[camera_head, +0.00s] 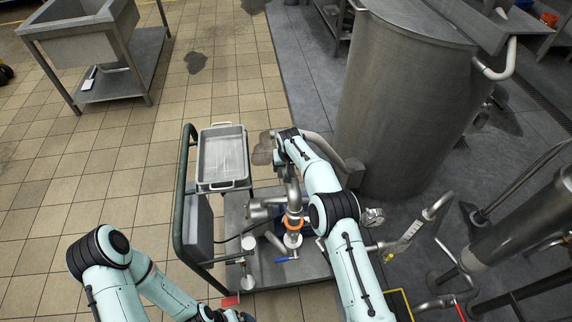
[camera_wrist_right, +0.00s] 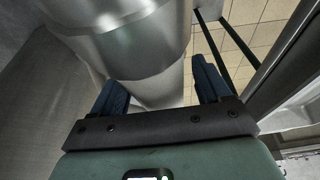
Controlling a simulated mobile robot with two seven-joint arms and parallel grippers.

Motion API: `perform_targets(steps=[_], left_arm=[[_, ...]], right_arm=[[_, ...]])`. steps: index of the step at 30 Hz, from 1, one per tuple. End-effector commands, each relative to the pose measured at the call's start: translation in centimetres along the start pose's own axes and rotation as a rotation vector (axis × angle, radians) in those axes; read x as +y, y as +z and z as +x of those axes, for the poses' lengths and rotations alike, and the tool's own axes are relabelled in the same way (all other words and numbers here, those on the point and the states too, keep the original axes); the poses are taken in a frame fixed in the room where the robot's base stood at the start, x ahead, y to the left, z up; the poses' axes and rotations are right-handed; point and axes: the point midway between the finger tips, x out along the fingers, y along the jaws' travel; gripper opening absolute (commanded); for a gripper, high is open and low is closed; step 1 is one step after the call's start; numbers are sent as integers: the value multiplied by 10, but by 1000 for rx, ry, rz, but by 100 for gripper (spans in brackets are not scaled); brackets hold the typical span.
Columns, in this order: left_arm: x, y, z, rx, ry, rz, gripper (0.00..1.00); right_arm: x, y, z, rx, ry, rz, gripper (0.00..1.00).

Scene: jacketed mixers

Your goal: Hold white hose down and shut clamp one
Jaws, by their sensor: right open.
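My right gripper (camera_head: 280,152) is above the cart, at the upper end of the pipework. In the right wrist view its two blue fingers (camera_wrist_right: 160,78) are apart, one on each side of a pale, shiny, round pipe or hose (camera_wrist_right: 152,90); contact is not clear. A pale curved hose (camera_head: 318,143) runs from near this gripper toward the big tank. An orange ring (camera_head: 294,223) circles the upright pipe below my right arm. I cannot tell which part is clamp one. My left arm is at the bottom left; its gripper (camera_head: 232,316) is cut off by the lower edge.
The cart (camera_head: 262,272) carries a pump, pipes, a blue-handled valve (camera_head: 286,260) and a metal tray (camera_head: 223,160) behind. A large steel tank (camera_head: 400,100) stands right of my right arm. Pipework (camera_head: 410,235) fills the right side. Tiled floor at left is mostly free.

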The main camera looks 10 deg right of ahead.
Motion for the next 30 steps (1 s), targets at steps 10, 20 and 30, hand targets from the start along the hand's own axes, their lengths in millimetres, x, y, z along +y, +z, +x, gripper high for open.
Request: perform_targets(steps=[10,20,30], left_arm=[[0,0,0,0,0,0,97],[1,-2,-2,2,1,1,97],[3,-4,-5,5,2,2,97]], right_arm=[[0,0,0,0,0,0,27],[0,2,5,-2,1,-1,27],[0,5,16,-1,1,-1,27]])
